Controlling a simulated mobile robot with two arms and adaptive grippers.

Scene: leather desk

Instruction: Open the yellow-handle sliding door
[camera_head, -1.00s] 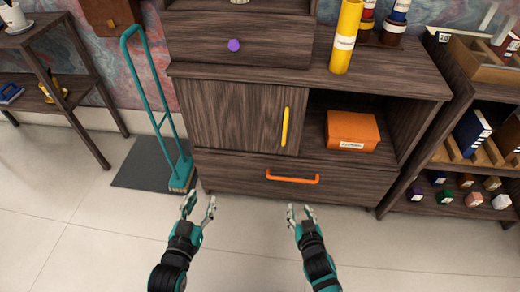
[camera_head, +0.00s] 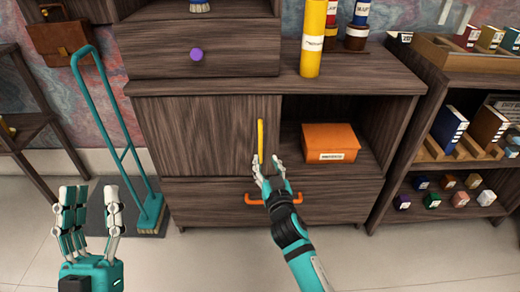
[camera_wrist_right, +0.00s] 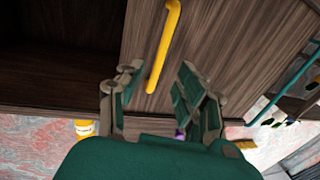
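The sliding door (camera_head: 200,135) is a dark wood panel covering the left part of the cabinet's middle level. Its upright yellow handle (camera_head: 261,138) is near the door's right edge. My right gripper (camera_head: 270,165) is at the handle's lower end in the head view. In the right wrist view, the gripper (camera_wrist_right: 160,90) is open, and the yellow handle (camera_wrist_right: 163,45) shows between and beyond its fingers. I cannot tell whether they touch. My left gripper (camera_head: 92,205) is open and empty at the lower left, well away from the door.
The compartment right of the door is open and holds an orange box (camera_head: 330,143). A drawer with an orange handle (camera_head: 262,199) is below. A teal-handled broom (camera_head: 110,130) stands left of the cabinet. A yellow tube (camera_head: 313,40) stands on top. A shelf unit (camera_head: 440,185) is at right.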

